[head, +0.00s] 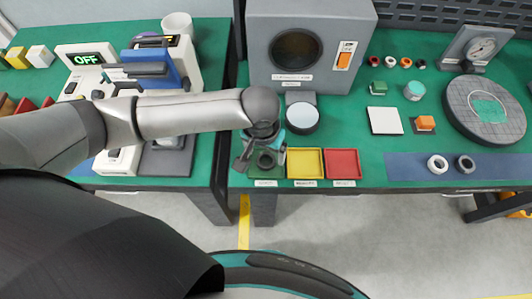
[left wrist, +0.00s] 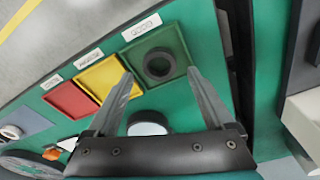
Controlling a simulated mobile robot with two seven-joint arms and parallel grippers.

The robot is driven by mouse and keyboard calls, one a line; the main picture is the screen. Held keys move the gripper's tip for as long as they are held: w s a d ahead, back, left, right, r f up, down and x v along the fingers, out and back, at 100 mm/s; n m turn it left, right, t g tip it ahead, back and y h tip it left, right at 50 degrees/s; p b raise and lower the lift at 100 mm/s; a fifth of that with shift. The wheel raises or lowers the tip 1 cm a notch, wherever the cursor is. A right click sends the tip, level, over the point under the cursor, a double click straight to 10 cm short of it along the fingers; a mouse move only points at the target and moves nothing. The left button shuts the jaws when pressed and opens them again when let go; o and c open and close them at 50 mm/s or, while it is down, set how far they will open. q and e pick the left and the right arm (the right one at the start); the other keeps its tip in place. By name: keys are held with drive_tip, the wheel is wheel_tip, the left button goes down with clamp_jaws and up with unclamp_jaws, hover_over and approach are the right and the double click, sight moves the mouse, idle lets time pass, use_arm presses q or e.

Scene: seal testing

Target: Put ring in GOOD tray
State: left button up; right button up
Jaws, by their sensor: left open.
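A dark ring (left wrist: 159,65) lies inside the green tray (left wrist: 134,42), whose label reads GOOD, in the left wrist view. In the head view the ring (head: 265,160) shows between the fingers of my left gripper (head: 262,165), and the green tray (head: 257,181) is partly hidden by it. My left gripper (left wrist: 160,73) is open, its fingers apart on either side of the ring, with nothing held between them. From these views I cannot tell its exact height above the tray. My right gripper is not in view.
A yellow tray (head: 305,177) and a red tray (head: 343,177) stand right of the green one. A grey box (head: 263,70) and a round disc (head: 302,118) stand behind the trays.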

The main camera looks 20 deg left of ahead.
sight(264, 166)
use_arm(q)
wheel_tip(264, 166, up, 9)
drive_tip(key=s+p, duration=0.1)
drive_tip(key=p, duration=0.1)
drive_tip(key=shift+s, duration=0.1)
idle(0.5)
